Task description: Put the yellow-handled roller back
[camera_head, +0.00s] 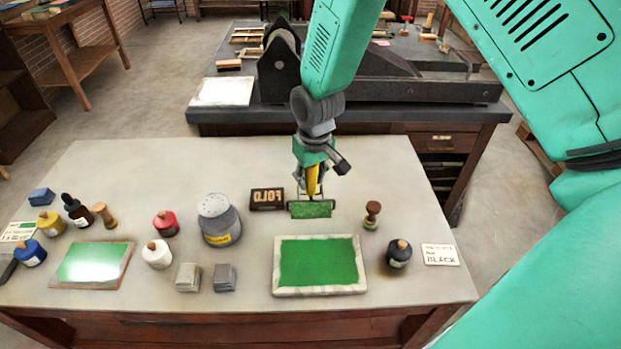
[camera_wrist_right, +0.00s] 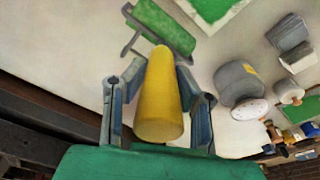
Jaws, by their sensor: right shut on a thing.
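My right gripper (camera_head: 314,178) comes down from the top of the head view and is shut on the yellow handle of the roller. The roller's green drum (camera_head: 311,209) hangs below the handle, over the table behind the framed green slab (camera_head: 319,290). In the right wrist view the yellow handle (camera_wrist_right: 158,100) lies between the two fingers, with the green roller (camera_wrist_right: 165,25) at its far end. I cannot tell whether the drum touches the table. My left gripper is not in view.
A FOLD type block (camera_head: 267,198) sits just left of the roller, and a grey canister (camera_head: 218,220) farther left. A wooden stamp (camera_head: 371,214), black bottle (camera_head: 399,253) and BLACK card (camera_head: 440,254) are to the right. Another green slab (camera_head: 92,263) lies left among several ink bottles.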

